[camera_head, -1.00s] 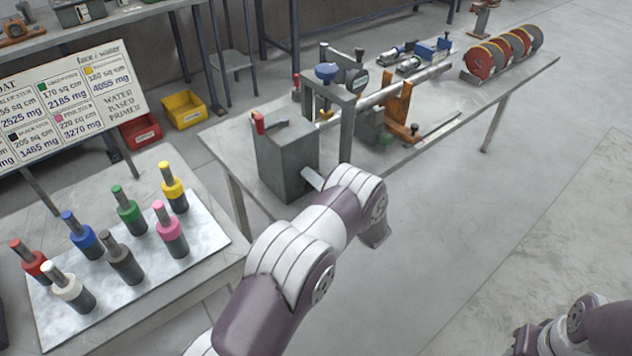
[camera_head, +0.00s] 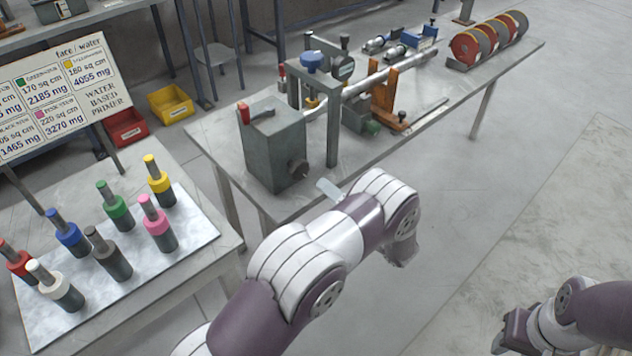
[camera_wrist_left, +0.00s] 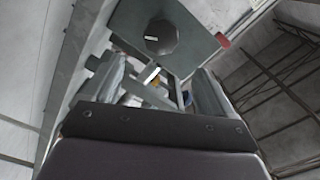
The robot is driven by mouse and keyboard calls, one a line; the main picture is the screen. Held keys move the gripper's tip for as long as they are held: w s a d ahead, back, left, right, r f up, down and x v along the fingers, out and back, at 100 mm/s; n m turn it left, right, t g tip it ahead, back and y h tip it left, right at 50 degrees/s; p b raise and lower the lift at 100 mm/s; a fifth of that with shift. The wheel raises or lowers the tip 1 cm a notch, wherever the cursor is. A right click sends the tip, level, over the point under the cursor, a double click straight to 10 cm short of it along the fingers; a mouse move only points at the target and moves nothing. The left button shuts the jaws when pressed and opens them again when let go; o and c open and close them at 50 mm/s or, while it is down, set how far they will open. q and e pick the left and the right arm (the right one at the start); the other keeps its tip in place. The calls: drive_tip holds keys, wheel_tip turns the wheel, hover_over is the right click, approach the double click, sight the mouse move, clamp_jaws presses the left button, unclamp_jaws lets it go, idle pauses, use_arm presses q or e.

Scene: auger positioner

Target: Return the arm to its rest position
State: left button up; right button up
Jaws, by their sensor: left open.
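My left arm (camera_head: 330,245) reaches in from the bottom, over the floor in front of the machine bench. A pale finger of my left gripper (camera_head: 330,189) shows beyond the wrist, just right of and apart from the dark knob (camera_head: 297,168) on the grey gearbox (camera_head: 272,145). The rest of that gripper is hidden behind the wrist. In the left wrist view the two fingers of the left gripper (camera_wrist_left: 157,82) stand apart with nothing held, and the knob (camera_wrist_left: 160,37) lies beyond them. My right gripper (camera_head: 512,335) is low at the right edge, its jaws unclear.
The bench (camera_head: 440,108) carries a grey frame, a long shaft, orange brackets and several red discs (camera_head: 488,42). Several coloured bottles stand on a pale mat (camera_head: 190,225) at left, before a sign (camera_head: 60,95). Yellow (camera_head: 171,104) and red bins lie behind. Floor at right is clear.

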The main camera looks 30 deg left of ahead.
use_arm(q)
drive_tip(key=shift+v, duration=1)
